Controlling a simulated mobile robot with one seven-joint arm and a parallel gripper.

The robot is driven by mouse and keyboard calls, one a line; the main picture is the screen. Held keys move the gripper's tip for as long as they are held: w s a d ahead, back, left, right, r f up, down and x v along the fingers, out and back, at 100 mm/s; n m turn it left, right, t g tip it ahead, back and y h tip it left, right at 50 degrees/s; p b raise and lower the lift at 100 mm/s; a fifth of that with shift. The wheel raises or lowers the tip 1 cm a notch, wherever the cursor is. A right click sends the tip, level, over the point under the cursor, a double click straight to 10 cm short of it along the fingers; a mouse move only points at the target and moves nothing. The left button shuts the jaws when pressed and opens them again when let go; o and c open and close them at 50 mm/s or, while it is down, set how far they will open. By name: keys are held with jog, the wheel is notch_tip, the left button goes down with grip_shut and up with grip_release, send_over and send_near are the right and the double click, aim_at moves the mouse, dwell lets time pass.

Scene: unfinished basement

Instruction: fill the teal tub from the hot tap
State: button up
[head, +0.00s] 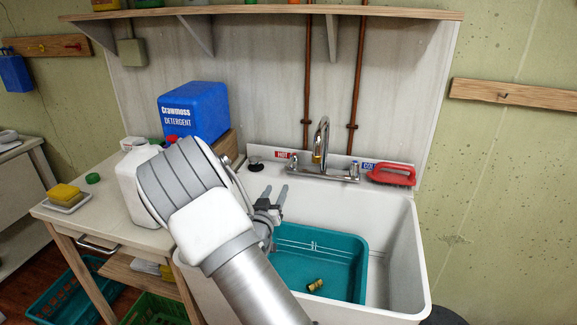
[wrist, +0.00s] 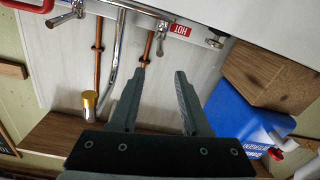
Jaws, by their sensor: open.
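The teal tub (head: 305,247) sits in the white sink basin, with a small brass piece (head: 315,285) on its floor; no water shows in it. The chrome tap (head: 322,135) has a tall spout with a brass tip, also in the wrist view (wrist: 90,98). The spout tip is above the tub's back edge. A red HOT label (head: 284,155) marks the left side; it also shows in the wrist view (wrist: 180,31). The hot handle (wrist: 160,38) is beyond my fingertips. My gripper (head: 275,192) is open and empty, left of the spout; its fingers (wrist: 162,75) point toward the tap.
A red brush (head: 391,174) lies on the sink's back right ledge by the blue COLD label (head: 370,166). A shelf (head: 270,12) runs above.

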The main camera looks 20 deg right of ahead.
send_near(292, 157)
jog(key=x, duration=0.5)
jog(key=shift+b, duration=0.4)
grip_shut()
dwell(1.1)
